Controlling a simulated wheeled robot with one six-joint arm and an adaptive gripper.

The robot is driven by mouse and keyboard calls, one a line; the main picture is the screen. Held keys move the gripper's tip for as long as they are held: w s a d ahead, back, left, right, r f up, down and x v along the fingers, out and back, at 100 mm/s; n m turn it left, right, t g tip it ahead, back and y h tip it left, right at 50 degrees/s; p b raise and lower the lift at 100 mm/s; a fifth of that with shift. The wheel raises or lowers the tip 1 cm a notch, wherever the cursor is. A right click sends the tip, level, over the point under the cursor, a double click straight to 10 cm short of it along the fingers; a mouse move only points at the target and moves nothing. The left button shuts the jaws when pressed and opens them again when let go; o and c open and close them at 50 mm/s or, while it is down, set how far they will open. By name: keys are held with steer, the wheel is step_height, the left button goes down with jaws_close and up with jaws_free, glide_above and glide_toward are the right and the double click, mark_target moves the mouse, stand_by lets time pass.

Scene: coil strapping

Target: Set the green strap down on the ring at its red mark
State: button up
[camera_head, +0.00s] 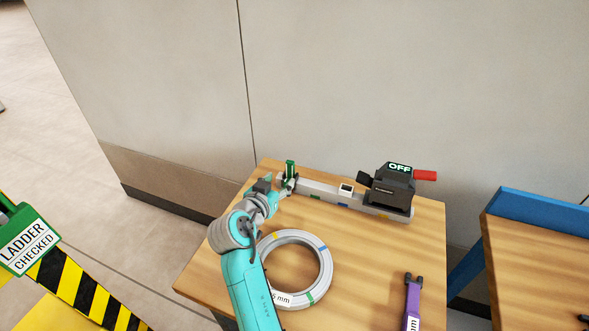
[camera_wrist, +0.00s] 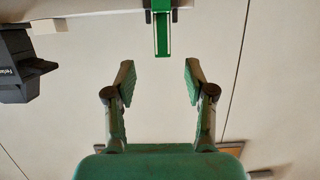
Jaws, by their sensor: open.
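The green strap (camera_head: 290,170) stands upright at the left end of a grey rail. In the wrist view the green strap (camera_wrist: 162,35) lies straight ahead, centred between my fingers but beyond their tips. My gripper (camera_wrist: 158,74) is open and empty; in the head view my gripper (camera_head: 281,187) is at the rail's left end, close to the strap. The grey ring (camera_head: 320,250) lies flat on the wooden table, right of my arm. It shows yellow, blue and green marks and a partly covered "5 mm" label. No red mark shows; my arm covers the ring's left side.
The grey rail (camera_head: 322,188) has coloured marks and a small white block (camera_head: 346,189). A dark device marked OFF (camera_head: 393,185) with a red handle stands at its right end. A purple strap (camera_head: 412,303) lies at the table's front right. Table between ring and purple strap is clear.

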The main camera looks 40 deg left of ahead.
mark_target(289, 168)
steer(key=x, duration=1)
steer(key=shift+a+r, duration=0.15)
steer(key=shift+a, duration=0.1)
steer(key=shift+c, duration=0.2)
jaws_close()
